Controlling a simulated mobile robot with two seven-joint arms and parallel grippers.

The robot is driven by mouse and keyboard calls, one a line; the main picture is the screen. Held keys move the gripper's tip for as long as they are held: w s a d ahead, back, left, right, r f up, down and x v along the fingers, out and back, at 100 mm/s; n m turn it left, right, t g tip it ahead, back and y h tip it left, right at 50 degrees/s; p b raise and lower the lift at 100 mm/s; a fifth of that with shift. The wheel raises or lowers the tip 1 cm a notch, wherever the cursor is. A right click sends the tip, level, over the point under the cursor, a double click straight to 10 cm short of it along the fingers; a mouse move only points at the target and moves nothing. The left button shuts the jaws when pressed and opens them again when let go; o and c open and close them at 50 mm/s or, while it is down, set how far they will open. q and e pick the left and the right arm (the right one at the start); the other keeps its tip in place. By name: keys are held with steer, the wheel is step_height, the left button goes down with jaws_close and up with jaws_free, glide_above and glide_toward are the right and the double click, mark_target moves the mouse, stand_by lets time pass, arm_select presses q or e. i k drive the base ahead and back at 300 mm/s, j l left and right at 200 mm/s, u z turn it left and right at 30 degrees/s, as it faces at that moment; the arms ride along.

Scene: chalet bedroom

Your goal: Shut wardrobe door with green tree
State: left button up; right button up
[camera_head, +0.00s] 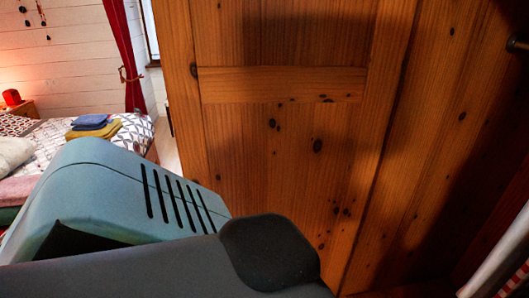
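A knotty orange-brown wooden wardrobe door (285,130) fills the middle of the head view, very close to me. It has a raised crosspiece and several dark knots. No green tree shows on the face I see. One of my arms, teal and dark grey, comes in from the lower left and covers the lower left of the door. I cannot tell whether it touches the door. No fingertips of either gripper are visible.
At the left is a bed (45,140) with folded blue and mustard cloths (92,126). A red curtain (124,55) hangs behind it, and a red lamp (12,97) glows at the far left. Red-and-white striped cloth (517,278) shows at the lower right.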

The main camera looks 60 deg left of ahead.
mark_target(282, 107)
steer(key=k+j+z, duration=0.2)
steer(key=k+j, duration=0.15)
steer(key=j, duration=0.2)
steer(key=k+j+z, duration=0.2)
steer(key=k+j, duration=0.2)
steer(key=k+j+z, duration=0.1)
steer(key=j, duration=0.2)
steer(key=k+j+z, duration=0.15)
steer(key=j, duration=0.15)
steer(key=k+j+z, duration=0.2)
steer(key=j, duration=0.35)
steer(key=j+z, duration=0.1)
steer(key=j, duration=0.3)
steer(key=k+j, duration=0.15)
steer(key=j, duration=0.25)
steer(key=k+j+z, duration=0.15)
steer(key=j, duration=0.3)
